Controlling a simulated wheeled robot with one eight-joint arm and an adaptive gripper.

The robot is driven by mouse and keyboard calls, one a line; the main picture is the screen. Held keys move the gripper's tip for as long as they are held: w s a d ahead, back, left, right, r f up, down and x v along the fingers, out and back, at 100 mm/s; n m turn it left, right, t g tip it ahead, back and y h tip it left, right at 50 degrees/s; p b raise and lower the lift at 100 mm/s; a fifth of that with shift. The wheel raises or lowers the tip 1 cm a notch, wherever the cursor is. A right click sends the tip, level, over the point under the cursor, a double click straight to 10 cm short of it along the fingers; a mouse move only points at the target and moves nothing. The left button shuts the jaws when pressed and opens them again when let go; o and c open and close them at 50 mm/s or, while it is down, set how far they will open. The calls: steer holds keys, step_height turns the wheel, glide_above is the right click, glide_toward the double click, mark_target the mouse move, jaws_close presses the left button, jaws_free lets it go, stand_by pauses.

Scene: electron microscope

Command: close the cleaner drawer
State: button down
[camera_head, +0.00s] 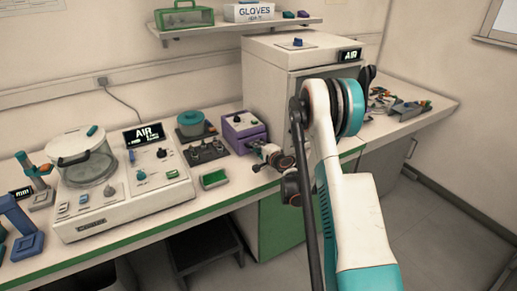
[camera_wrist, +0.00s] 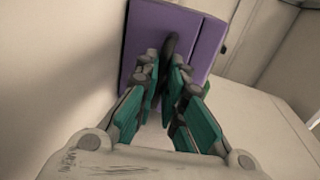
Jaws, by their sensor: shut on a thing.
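The cleaner is a small purple box (camera_head: 243,131) with a pale top, standing on the bench beside the large white cabinet. Its purple drawer front (camera_wrist: 150,28) fills the upper middle of the wrist view, with a dark handle (camera_wrist: 170,46) on it. My gripper (camera_wrist: 167,85) has its teal-padded fingers close together around that handle, shut on it. In the head view my gripper (camera_head: 268,153) is at the front of the purple box, and the handle is hidden there. A dark line separates the front from a purple strip beside it; I cannot tell how far out the drawer is.
A white cabinet (camera_head: 265,75) stands right behind my arm. A small green tray (camera_head: 214,179), a dark knobbed block (camera_head: 204,151) and a white machine with a glass chamber (camera_head: 84,168) stand to the left. A dark stool (camera_head: 205,246) is below the bench edge.

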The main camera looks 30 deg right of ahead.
steer(key=c, duration=1.7)
jaws_free()
steer(key=shift+w, duration=0.2)
steer(key=shift+s, duration=0.15)
steer(key=v, duration=0.7)
steer(key=shift+s+r, duration=0.1)
steer(key=shift+s, duration=0.05)
steer(key=s+a+r+n+g+y+p, duration=0.1)
steer(key=s+a+r+n+g, duration=0.3)
steer(key=a+r, duration=0.45)
steer(key=s+a+r+n+g+y+p, duration=0.1)
steer(key=s+a+r+n+y+p, duration=0.1)
steer(key=s+a+r+n, duration=0.6)
steer(key=s+a+r+n+g+h+b, duration=0.1)
steer(key=s+a+n, duration=0.1)
steer(key=s, duration=1.1)
steer(key=s+a+r+n+g+h+b, duration=0.1)
steer(key=s+a+n+g+h+b, duration=0.1)
steer(key=s, duration=1.1)
steer(key=shift+a+n+g+h, duration=0.3)
steer(key=shift+a+n, duration=0.5)
steer(key=shift+a, duration=0.4)
